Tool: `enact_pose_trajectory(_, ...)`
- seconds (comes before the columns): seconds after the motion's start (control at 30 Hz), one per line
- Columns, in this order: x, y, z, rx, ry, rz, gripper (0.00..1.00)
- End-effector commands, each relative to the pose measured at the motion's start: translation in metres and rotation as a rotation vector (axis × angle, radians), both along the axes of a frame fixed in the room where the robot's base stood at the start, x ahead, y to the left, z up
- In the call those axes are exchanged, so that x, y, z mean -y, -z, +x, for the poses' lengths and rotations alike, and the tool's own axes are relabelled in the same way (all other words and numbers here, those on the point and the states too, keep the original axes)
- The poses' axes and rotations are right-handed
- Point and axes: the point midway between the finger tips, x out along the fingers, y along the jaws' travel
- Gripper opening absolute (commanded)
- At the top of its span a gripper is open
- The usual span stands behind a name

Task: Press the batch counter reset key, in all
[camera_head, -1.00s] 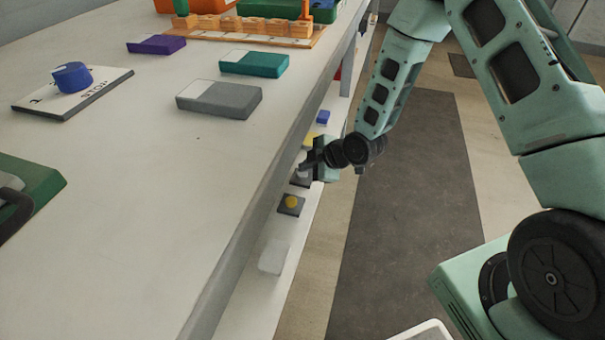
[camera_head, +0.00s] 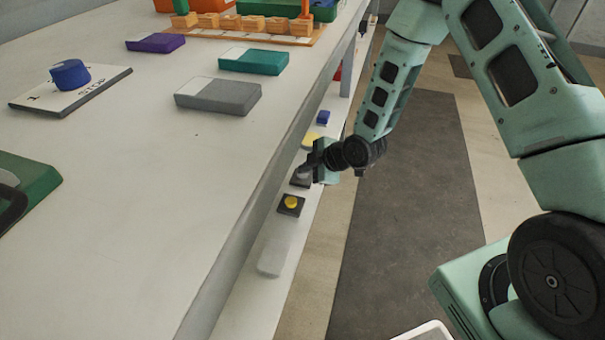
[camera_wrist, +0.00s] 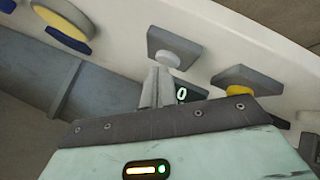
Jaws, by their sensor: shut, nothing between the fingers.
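A pale round key (camera_wrist: 170,58) on a dark grey square base (camera_wrist: 176,41) is in the upper middle of the wrist view. It is likely the reset key, as a small display (camera_wrist: 182,94) reading 0 lies close by. My gripper (camera_wrist: 157,72) is shut and empty, its fingertips right at the key's near edge. I cannot tell whether they touch it. In the head view my gripper (camera_head: 307,165) is low beside the bench, over the dark base (camera_head: 300,181), and hides most of the key.
A yellow button (camera_head: 291,202) on a dark base is just nearer; it also shows in the wrist view (camera_wrist: 240,88). The bench edge (camera_head: 262,190) runs close left of my gripper.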

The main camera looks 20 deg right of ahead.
Motion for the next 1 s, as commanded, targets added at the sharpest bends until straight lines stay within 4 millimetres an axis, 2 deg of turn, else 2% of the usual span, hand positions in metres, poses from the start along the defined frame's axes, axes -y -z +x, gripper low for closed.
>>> enact_pose_trajectory(0.37, 0.0, 0.001, 0.0, -0.001, 0.0, -0.001, 0.0)
enact_pose_trajectory(0.77, 0.001, -0.017, 0.0, 0.0, 0.0, -0.001, 0.0)
enact_pose_trajectory(1.0, 0.001, -0.017, 0.0, -0.001, 0.0, -0.001, 0.0)
